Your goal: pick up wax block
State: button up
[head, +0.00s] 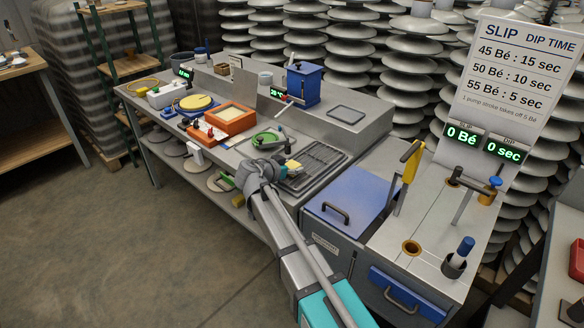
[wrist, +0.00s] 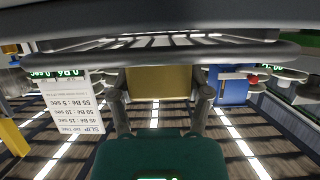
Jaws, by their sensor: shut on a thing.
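The wax block is a tan-yellow block (wrist: 158,83) between the two fingers of my gripper (wrist: 159,92) in the wrist view. My gripper (head: 280,168) is shut on it, with one finger on each side. In the head view a small part of the yellow block (head: 293,165) shows at the gripper's tip, by the left end of the dark slotted rack (head: 318,159). The rest of the block is hidden by the gripper. I cannot tell whether the block touches the rack or bench.
A green ring-shaped item (head: 264,138) lies just behind the gripper. An orange frame (head: 229,119) stands to the left and a blue box (head: 303,84) behind. A blue lid (head: 346,204) with a handle is at the right. White insulator stacks (head: 407,60) stand behind the bench.

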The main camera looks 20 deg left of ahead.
notch_tip(320, 180, up, 2)
jog(key=shift+r+p, duration=0.1)
jog(key=shift+p, duration=0.85)
jog(key=s+r+p, duration=1)
jog(key=s, duration=0.4)
jog(key=shift+r, duration=0.2)
